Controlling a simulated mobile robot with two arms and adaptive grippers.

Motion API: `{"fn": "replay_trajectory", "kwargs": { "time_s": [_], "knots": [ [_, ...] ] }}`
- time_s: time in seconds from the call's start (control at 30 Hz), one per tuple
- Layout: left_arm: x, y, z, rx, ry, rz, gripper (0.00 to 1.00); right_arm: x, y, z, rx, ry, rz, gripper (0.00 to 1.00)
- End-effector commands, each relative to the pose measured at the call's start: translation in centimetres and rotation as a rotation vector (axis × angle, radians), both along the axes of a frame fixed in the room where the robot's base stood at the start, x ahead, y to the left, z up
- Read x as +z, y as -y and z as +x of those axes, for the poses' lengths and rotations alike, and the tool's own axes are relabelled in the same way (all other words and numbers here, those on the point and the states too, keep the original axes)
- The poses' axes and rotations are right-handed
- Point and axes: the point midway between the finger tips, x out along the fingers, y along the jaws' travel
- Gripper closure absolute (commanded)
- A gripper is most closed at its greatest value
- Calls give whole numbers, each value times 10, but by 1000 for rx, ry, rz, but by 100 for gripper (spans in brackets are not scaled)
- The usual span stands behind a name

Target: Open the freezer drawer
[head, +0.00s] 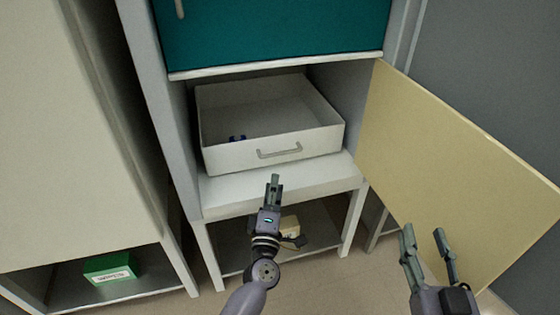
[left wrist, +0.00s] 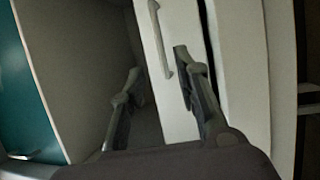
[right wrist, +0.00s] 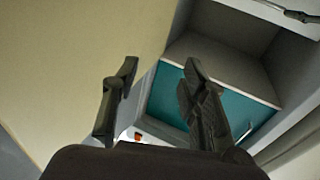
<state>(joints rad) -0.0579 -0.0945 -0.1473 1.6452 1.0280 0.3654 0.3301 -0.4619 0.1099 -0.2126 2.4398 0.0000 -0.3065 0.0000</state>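The white freezer drawer (head: 232,157) sits in the open compartment below a teal panel, and I can see down into its open top. A small blue item (head: 237,138) lies inside. The drawer's grey bar handle (head: 279,150) is on its front; it also shows in the left wrist view (left wrist: 160,40). The cream freezer door (head: 440,165) stands swung open to the right. My left gripper (head: 273,183) is open and empty in front of the drawer, apart from the handle. My right gripper (head: 424,237) is open and empty near the door's lower edge.
The teal panel (head: 270,35) closes the compartment above. Below is an open shelf with a pale box (head: 289,226), partly hidden by my left arm. A green box (head: 112,267) lies on a shelf at left. Bare compartment floor (head: 285,180) lies before the drawer.

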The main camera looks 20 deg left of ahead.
Motion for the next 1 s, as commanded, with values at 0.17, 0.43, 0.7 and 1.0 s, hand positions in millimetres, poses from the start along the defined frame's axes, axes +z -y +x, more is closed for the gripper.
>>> {"fn": "replay_trajectory", "kwargs": {
  "time_s": [0.17,0.43,0.7,1.0],
  "knots": [
    [7,-7,39,0,3,-1,70,19,-3,-2,6,113,30,60],
    [14,-16,81,-1,1,1,70,51,-5,-10,17,287,78,60],
    [17,-18,93,-1,0,1,70,63,-5,-15,21,348,94,60],
    [17,-18,93,-1,-1,1,78,63,-5,-15,21,348,94,60]
  ]
}}
